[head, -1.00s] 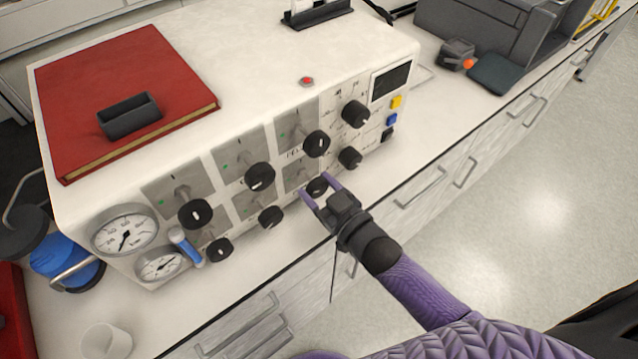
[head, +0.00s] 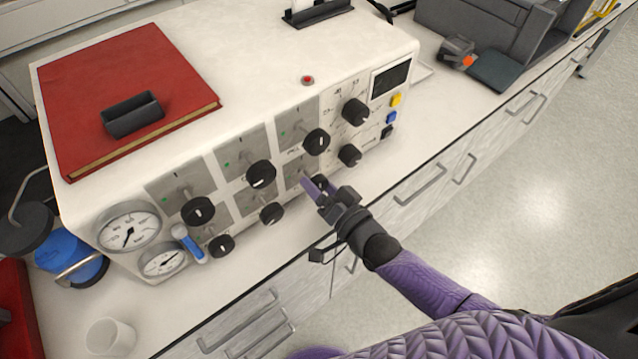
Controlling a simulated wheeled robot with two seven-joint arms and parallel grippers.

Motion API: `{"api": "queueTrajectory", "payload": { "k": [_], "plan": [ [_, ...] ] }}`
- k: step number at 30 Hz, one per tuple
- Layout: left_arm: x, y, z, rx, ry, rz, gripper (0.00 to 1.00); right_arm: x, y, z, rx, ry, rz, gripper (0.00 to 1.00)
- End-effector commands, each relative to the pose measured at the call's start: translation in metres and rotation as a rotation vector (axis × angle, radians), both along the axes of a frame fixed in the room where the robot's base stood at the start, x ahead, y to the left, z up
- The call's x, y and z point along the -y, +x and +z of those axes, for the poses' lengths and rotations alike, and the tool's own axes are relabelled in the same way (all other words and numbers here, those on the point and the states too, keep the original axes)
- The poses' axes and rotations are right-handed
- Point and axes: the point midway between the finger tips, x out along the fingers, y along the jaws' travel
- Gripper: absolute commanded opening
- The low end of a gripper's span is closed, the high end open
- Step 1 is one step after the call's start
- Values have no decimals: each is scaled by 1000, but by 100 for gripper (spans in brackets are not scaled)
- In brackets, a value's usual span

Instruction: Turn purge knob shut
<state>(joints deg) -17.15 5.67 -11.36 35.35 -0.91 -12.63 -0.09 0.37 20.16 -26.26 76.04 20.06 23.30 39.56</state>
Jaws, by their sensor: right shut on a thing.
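The white control box (head: 270,70) carries several black knobs on its front panel. My right gripper (head: 318,186) is at the lower-row knob (head: 321,181) right of the panel's middle, with its purple fingers closed around it. The fingers hide much of that knob, and its pointer cannot be read. The wrist is rolled so one finger largely covers the other. Which knob is labelled purge cannot be read. My left gripper is not in view.
Close by are another lower knob (head: 271,214), an upper knob (head: 316,142) and a right-hand knob (head: 350,155). Two gauges (head: 130,232) and a blue-handled valve (head: 187,243) sit at the panel's left. A red book (head: 160,75) lies on top. A white cup (head: 110,337) stands front left.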

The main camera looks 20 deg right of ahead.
Motion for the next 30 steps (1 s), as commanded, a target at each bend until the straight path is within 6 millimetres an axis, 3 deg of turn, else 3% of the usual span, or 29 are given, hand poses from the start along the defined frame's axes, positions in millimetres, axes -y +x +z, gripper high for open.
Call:
{"api": "queueTrajectory", "payload": {
  "k": [23, 24, 28, 30],
  "plan": [
    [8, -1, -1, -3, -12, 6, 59, 0, 0, -1, -34, 89, 0, 5],
    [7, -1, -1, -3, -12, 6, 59, 0, 0, -1, -34, 89, 0, 68],
    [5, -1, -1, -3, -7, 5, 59, 0, 0, 0, -33, 88, 0, 96],
    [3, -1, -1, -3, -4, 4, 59, 0, 0, 0, -33, 88, 0, 99]
  ]
}}
